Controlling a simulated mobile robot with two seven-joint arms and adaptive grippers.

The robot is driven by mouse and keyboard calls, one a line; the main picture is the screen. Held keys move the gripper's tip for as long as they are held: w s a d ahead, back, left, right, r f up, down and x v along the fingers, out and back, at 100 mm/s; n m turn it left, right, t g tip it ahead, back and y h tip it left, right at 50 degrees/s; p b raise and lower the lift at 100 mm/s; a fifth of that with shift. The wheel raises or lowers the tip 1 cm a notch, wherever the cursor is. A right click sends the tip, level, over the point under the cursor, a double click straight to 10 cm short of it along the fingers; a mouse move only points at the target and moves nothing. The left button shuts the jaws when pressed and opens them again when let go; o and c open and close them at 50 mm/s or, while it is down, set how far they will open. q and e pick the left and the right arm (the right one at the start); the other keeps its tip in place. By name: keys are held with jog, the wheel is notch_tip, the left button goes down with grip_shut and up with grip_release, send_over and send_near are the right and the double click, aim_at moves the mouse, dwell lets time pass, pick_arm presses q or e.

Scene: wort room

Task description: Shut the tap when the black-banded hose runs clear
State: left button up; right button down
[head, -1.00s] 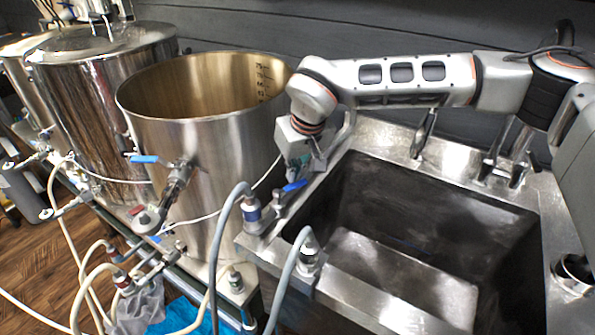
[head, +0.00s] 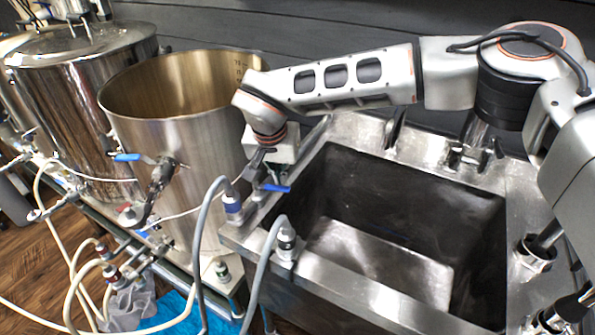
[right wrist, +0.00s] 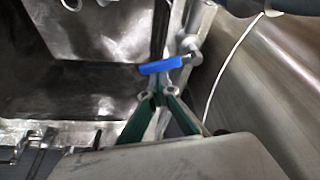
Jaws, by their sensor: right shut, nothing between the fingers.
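A tap with a blue lever (head: 273,187) sits at the sink's left rim. The lever also shows in the right wrist view (right wrist: 162,65), lying crosswise just beyond my fingertips. My right gripper (head: 259,166) is at the tap, shut and empty; its green-padded fingers meet in the right wrist view (right wrist: 159,92). I cannot tell whether they touch the lever. The hose with a black-banded fitting (head: 286,240) arches over the sink's front rim. Its outlet and any flow are hidden or too small to tell. My left gripper is not in view.
The steel sink (head: 482,237) is empty of objects. A second grey hose with a blue-banded fitting (head: 232,204) stands at its left corner. An open steel kettle (head: 180,135) stands close left of my right gripper. Other hoses and valves crowd the lower left.

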jog(key=shift+s+a+r+m+h+p, duration=0.15)
jog(key=shift+s+m+h+p, duration=0.35)
jog(key=shift+m, duration=0.6)
jog(key=shift+s+m, duration=0.25)
jog(key=shift+m, duration=0.05)
jog(key=shift+s, duration=0.3)
jog(key=shift+f, duration=0.2)
